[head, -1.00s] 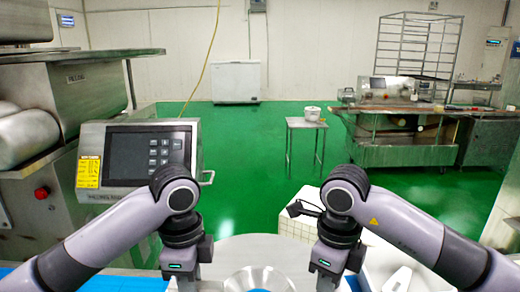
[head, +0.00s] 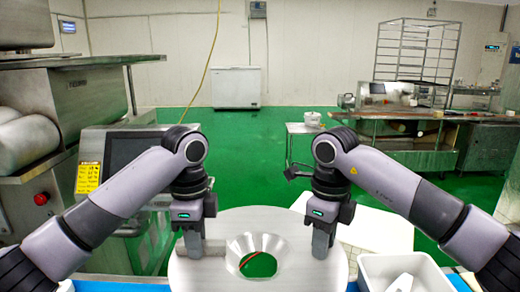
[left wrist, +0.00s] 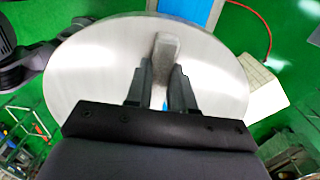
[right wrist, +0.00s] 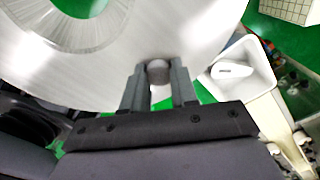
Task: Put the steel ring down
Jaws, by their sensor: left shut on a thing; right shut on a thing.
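The steel ring (head: 235,222) is a wide, shiny disc with a flared round hole. It hangs between my two grippers at the bottom middle of the head view, and green floor shows through its hole. My left gripper (head: 194,250) is shut on a grey grip at the ring's left side; the grip (left wrist: 166,60) shows between the fingers in the left wrist view. My right gripper (head: 322,242) is shut on a round knob (right wrist: 158,72) at the ring's right side. The ring's underside is hidden.
A machine with a control panel (head: 133,150) stands at the left. A white tiled surface (head: 378,232) lies beyond the ring to the right. A white bin (head: 375,268) holding a white item is at the lower right. A blue surface (head: 118,284) runs along the bottom edge.

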